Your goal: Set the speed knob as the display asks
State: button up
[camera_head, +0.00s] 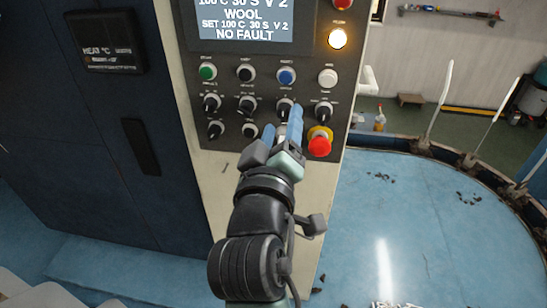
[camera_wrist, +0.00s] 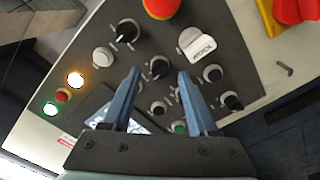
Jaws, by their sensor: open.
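The display (camera_head: 240,18) at the top of the control panel reads "WOOL", "SET 100 C 30 S V 2" and "NO FAULT", with "100 C 30 S V 2" above. Several black knobs sit in two rows below the coloured buttons. Their labels are too small to read, so I cannot tell which is the speed knob. My gripper (camera_head: 282,128) is open, with blue fingers reaching to the lower right part of the panel. In the wrist view, a black knob with a white pointer line (camera_wrist: 158,67) shows between the fingertips (camera_wrist: 158,74). Whether they touch it is unclear.
A red emergency stop (camera_head: 319,145) is close to the right of my fingers. A green button (camera_head: 208,72), a blue button (camera_head: 286,76) and a lit lamp (camera_head: 338,39) are above. A white tag (camera_wrist: 197,44) is beside the knobs. A blue round table (camera_head: 420,210) lies right.

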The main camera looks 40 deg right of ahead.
jog(key=p+v, duration=0.2)
jog(key=v, duration=0.9)
dwell(0.4)
jog(key=w+a+r+t+y+b, duration=0.5)
jog(key=w+a+r+t+b, duration=0.15)
jog(key=a+r+t, duration=0.35)
jog(key=s+a+r+t+y+b, duration=0.1)
jog(key=s+a+r+t+y, duration=0.1)
jog(key=a+r+t+y, duration=0.1)
jog(key=s+a+r+n+t+y+b, duration=0.1)
jog(key=a+r+t+y, duration=0.1)
jog(key=a+r+y, duration=0.3)
notch_tip(320, 180, up, 4)
jog(key=shift+s+a+r+t+y+b, duration=0.15)
jog(key=shift+s+a+t+y+b, duration=0.25)
jog(key=shift+a, duration=0.6)
